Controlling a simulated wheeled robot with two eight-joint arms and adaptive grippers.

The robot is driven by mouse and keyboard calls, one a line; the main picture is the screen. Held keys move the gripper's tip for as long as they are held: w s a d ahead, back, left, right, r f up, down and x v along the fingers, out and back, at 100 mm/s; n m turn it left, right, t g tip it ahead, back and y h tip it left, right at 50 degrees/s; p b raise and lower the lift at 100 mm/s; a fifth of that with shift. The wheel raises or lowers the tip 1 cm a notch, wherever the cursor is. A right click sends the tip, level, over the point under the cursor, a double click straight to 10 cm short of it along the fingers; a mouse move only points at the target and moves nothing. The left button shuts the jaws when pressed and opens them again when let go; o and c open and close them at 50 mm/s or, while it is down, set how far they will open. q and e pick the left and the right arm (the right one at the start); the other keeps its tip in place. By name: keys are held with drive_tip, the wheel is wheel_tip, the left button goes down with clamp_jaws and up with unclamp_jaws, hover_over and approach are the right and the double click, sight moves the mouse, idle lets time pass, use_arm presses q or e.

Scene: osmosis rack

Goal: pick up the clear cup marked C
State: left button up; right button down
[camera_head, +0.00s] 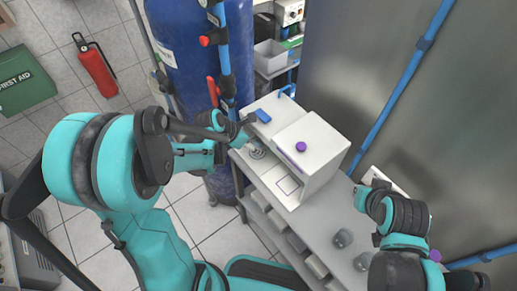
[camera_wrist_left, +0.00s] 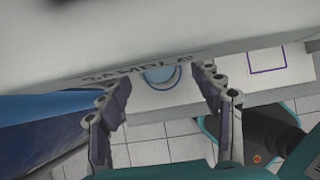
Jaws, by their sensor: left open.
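My left gripper (camera_head: 240,129) is open beside the white dispenser, far up and left of these cups. In the left wrist view the open fingers (camera_wrist_left: 168,95) straddle a pale-blue round shape (camera_wrist_left: 165,76) by the lettering "SAMPLE"; I cannot tell whether it is a cup. My right arm is over the bench's right side; its fingers cannot be made out.
The white dispenser box (camera_head: 316,150) with a purple knob stands on the bench (camera_head: 325,212). A blue tank (camera_head: 190,60) and blue pipes stand behind my left gripper. A metal wall (camera_head: 400,70) closes the right side.

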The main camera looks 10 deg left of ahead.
use_arm(q)
drive_tip(key=x, duration=0.3)
drive_tip(key=shift+w+f+b, duration=0.15)
drive_tip(key=shift+b, duration=0.25)
drive_tip(key=c, duration=1)
drive_tip(key=shift+c, duration=0.2)
